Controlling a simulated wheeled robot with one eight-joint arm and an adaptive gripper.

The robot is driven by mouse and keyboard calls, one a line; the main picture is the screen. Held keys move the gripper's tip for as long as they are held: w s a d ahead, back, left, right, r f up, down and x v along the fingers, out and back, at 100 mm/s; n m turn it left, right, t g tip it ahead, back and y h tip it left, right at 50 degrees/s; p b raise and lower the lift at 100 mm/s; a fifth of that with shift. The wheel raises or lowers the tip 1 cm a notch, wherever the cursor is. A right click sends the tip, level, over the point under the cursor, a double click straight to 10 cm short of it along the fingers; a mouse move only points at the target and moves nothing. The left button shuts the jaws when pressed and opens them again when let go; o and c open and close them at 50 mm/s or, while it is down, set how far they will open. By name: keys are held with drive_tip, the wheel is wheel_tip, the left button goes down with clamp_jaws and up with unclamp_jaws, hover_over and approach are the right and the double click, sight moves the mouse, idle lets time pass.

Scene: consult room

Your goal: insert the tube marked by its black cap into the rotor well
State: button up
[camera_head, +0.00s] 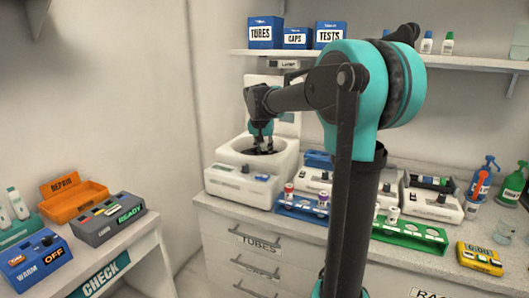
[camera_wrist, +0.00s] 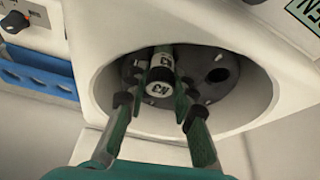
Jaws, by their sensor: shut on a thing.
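My gripper (camera_head: 261,143) reaches down into the open bowl of the white centrifuge (camera_head: 232,182) in the head view. In the wrist view my gripper (camera_wrist: 161,82) is shut on the black-capped tube (camera_wrist: 161,73), which has white lettered parts. The tube stands between the two fingers over the dark rotor (camera_wrist: 218,92). A dark round rotor well (camera_wrist: 216,75) shows open to the right of the tube. The tube's lower end is hidden, so I cannot tell whether it sits in a well.
The pale bowl rim (camera_wrist: 262,95) closely surrounds my fingers. A blue tube rack (camera_head: 300,207) and a green rack (camera_head: 410,236) stand to the right on the counter. An orange tray (camera_head: 75,205) and a grey READY box (camera_head: 108,222) are on the left table.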

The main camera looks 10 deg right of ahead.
drive_tip(key=o, duration=1)
drive_tip(key=v, duration=1.2)
